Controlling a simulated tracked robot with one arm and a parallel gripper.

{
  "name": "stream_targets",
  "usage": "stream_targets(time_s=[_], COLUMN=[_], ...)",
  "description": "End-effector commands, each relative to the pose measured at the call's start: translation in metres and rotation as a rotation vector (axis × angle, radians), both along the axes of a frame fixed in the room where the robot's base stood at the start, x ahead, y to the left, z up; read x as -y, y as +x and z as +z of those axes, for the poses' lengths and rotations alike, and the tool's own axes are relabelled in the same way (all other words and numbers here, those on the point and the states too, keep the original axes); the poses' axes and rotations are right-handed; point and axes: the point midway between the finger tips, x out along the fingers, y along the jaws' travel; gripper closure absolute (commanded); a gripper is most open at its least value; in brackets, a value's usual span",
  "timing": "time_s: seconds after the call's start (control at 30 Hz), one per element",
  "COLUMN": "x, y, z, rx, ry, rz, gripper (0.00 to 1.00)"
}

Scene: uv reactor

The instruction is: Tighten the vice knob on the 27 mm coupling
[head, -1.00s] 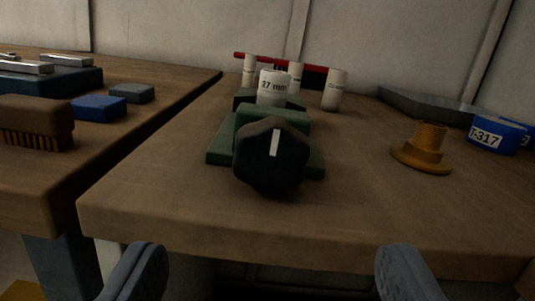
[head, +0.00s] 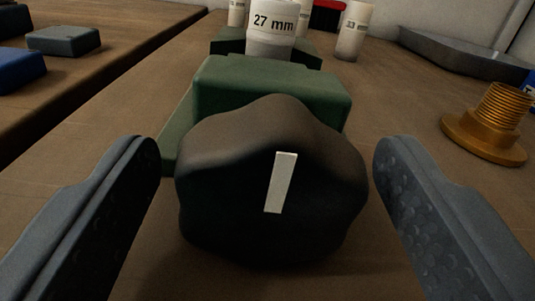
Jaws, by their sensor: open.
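The black lobed vice knob (head: 235,200) faces me at the near end of the green vice (head: 270,85). A white mark on the knob's face stands nearly upright, its top leaning slightly right. The white coupling (head: 271,28) labelled "27 mm" sits upright at the vice's far end, its top cut off by the picture edge. My gripper (head: 267,160) is open, with one finger on each side of the knob. A gap shows between each finger and the knob.
A threaded brass fitting (head: 490,125) stands on the bench to the right. Another white coupling (head: 353,32) stands behind the vice. A dark grey bar (head: 460,52) lies at the back right. Grey (head: 64,40) and blue (head: 20,70) blocks lie on the left bench.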

Motion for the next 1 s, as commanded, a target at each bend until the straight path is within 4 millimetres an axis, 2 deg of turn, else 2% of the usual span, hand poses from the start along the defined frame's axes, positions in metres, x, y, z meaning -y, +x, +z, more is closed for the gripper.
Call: stream_targets(time_s=[0.2, 0.23, 0.37, 0.4, 0.47, 0.73, 1.0], x=[-0.0001, 0.0000, 0.0000, 0.0000, -0.0063, -0.0018, -0.0010], y=[0.0001, 0.0001, -0.0001, -0.0001, 0.0002, 0.0002, 0.0000], z=[-0.0003, -0.0003, -0.0006, -0.0005, -0.0008, 0.0012, 0.0022], rx=[0.000, 0.000, -0.001, -0.001, -0.001, -0.003, -0.012], ry=[0.000, 0.000, 0.000, 0.000, 0.001, 0.035, 0.177], rz=[0.000, 0.000, 0.000, 0.000, 0.003, 0.003, 0.001], gripper=[0.31, 0.37, 0.73, 0.76, 0.76, 0.76, 0.76])
